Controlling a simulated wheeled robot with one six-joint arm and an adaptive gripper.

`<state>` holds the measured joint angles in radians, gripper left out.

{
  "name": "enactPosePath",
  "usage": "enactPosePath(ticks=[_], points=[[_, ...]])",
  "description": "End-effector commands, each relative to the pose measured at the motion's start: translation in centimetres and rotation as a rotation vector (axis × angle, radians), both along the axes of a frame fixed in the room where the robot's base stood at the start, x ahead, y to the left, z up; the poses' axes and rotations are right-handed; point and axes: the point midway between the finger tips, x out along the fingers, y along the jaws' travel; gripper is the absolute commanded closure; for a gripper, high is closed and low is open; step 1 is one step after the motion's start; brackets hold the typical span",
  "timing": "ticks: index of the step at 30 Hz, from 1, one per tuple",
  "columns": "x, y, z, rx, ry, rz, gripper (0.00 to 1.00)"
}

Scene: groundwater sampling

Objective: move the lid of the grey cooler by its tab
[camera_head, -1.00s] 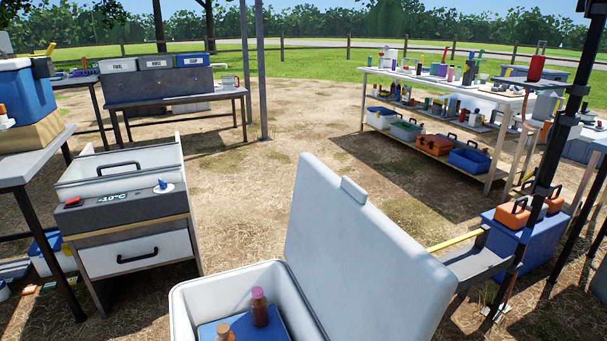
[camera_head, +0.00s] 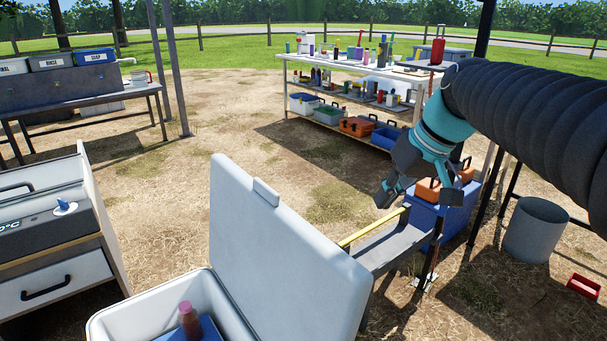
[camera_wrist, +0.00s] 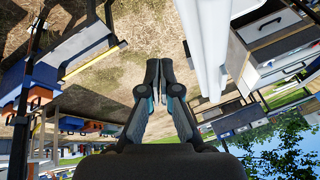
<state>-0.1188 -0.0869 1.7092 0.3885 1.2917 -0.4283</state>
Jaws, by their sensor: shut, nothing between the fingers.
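The grey cooler (camera_head: 130,318) stands at the bottom of the head view with its pale lid (camera_head: 275,255) raised and tilted open. The lid's tab (camera_head: 266,192) is a small block on its upper edge. My gripper (camera_head: 384,196) is to the right of the lid, apart from it and level with its upper part. In the wrist view my gripper (camera_wrist: 154,64) has its fingers together and empty. The pale lid (camera_wrist: 208,40) shows there just to the right of the fingers, with a small block on its near side that looks like the tab (camera_wrist: 188,54).
A bottle with a reddish cap (camera_head: 190,322) and a blue block (camera_head: 212,328) are inside the cooler. A grey bench with a yellow bar (camera_head: 372,228) lies below my gripper. A blue cooler (camera_head: 425,215) stands behind it. A drawer unit (camera_head: 55,275) stands at left.

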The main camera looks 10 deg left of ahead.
Motion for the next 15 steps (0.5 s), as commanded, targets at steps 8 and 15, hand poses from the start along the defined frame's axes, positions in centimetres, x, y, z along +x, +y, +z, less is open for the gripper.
enactPosePath(ticks=[8,15], points=[[8.0,6.9,2.2,0.134,0.034,0.28,1.0],[11.8,11.0,2.5,0.227,0.032,0.466,1.0]])
